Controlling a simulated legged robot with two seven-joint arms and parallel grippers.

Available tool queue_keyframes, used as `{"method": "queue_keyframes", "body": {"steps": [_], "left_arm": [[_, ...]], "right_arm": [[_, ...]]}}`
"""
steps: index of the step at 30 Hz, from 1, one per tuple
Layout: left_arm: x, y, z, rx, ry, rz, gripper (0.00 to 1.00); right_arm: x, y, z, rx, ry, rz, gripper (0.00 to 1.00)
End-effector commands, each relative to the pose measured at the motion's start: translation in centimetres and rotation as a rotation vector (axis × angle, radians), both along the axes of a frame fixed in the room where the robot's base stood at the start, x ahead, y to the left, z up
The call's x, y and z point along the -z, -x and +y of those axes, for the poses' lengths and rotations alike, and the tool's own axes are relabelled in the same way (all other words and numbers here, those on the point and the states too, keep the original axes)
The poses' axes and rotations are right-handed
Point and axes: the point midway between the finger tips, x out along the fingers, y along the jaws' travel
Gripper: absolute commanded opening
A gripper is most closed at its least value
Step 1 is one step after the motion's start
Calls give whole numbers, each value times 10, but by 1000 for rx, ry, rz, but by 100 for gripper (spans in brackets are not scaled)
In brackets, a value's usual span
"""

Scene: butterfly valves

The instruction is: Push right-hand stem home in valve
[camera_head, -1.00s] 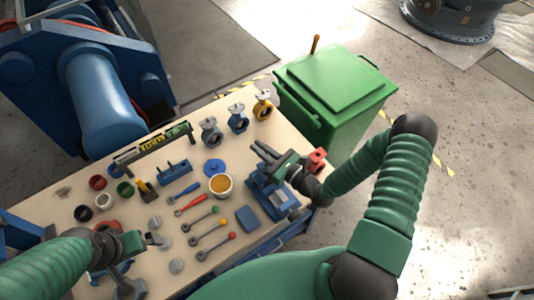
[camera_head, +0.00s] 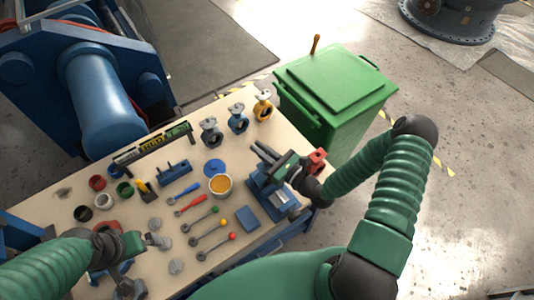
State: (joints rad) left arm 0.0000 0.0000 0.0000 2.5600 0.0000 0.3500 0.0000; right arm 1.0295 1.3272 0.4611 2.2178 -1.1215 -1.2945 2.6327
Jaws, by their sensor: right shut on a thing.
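Three valves stand at the back right of the bench: a grey one (camera_head: 211,132), a blue one (camera_head: 238,118) and a yellow one (camera_head: 263,106). My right gripper (camera_head: 264,154) is over the blue vise (camera_head: 268,199), its dark fingers pointing up and left. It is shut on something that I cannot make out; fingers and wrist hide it. No stem shows clearly at the vise. My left gripper (camera_head: 158,241) is low over the bench front, beside grey discs (camera_head: 154,224). Its jaw state is unclear.
Levers with coloured knobs (camera_head: 212,235), a cup of orange material (camera_head: 220,186) and a blue block (camera_head: 248,219) lie on the bench (camera_head: 135,217). A red part (camera_head: 316,160) is beside my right wrist. A green bin (camera_head: 336,88) stands behind.

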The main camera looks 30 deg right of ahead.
Motion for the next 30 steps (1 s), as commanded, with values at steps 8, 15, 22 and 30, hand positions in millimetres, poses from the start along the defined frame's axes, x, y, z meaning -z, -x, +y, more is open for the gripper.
{"method": "queue_keyframes", "body": {"steps": [8, 15, 22, 30], "left_arm": [[4, 0, 0, 0, 0, 0, 100], [7, 0, 0, 0, 0, 0, 100], [9, 0, 0, 0, 0, 0, 100], [12, 0, 0, 0, 0, 0, 100]], "right_arm": [[8, 1, 0, -1, 0, 9, 0], [12, 1, 0, -1, 0, 11, 0], [15, 1, 0, -1, 0, 12, 0], [18, 1, 0, -1, 0, 12, 0]]}}
